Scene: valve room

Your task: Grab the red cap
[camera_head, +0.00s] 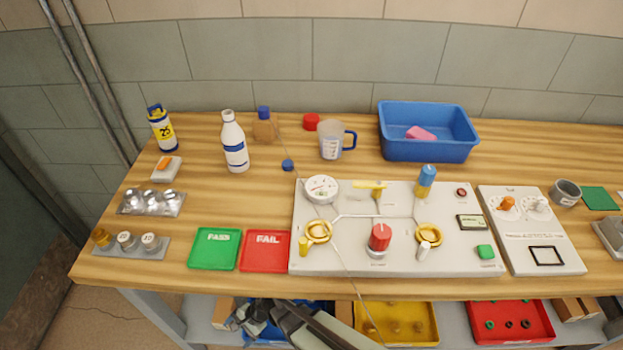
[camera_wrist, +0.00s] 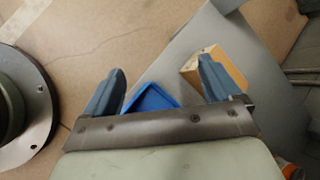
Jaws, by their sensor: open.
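The red cap (camera_head: 312,121) lies at the back of the wooden bench, left of and behind the clear measuring cup (camera_head: 331,139). It is small and round. My gripper (camera_head: 243,318) is low in front of the bench, below the tabletop edge, far from the cap. In the wrist view my gripper (camera_wrist: 165,88) has its two blue-grey fingers spread wide, with nothing between them. The cap is not in the wrist view.
A brown bottle with a blue cap (camera_head: 265,126) and a white bottle (camera_head: 234,142) stand left of the red cap. A blue bin (camera_head: 428,132) is to the right. A valve panel (camera_head: 400,255) fills the bench's front middle. A lower shelf holds a yellow tray (camera_head: 397,323).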

